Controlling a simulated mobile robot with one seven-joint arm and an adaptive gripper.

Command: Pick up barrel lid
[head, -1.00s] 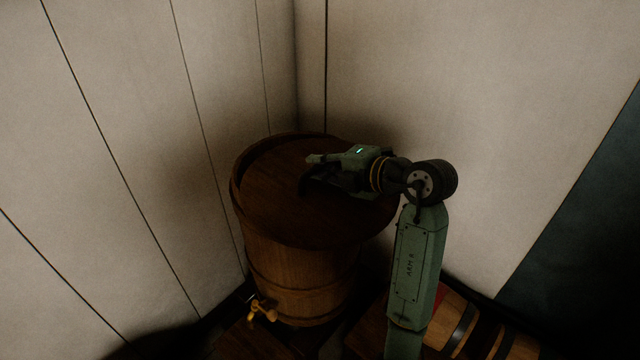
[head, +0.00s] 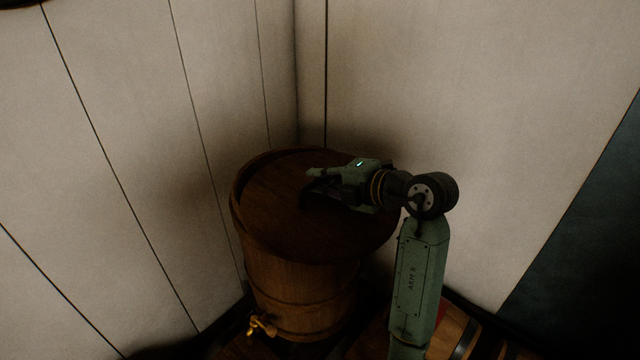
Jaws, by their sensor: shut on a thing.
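The barrel lid (head: 283,218) is a dark brown round wooden disc on top of the upright wooden barrel (head: 300,290) in the corner. Barrel rim shows along the lid's far left edge; at the front and right the lid hides the rim. My gripper (head: 312,184) reaches in from the right over the lid's middle and is shut on the lid's handle area. The handle itself is hidden by the dark fingers. I cannot tell whether the lid is lifted clear of the barrel.
A brass tap (head: 261,326) sticks out low on the barrel's front. Pale plank walls (head: 130,130) stand close behind and to the left. A smaller banded barrel (head: 455,334) lies at the lower right. Open air is above the lid.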

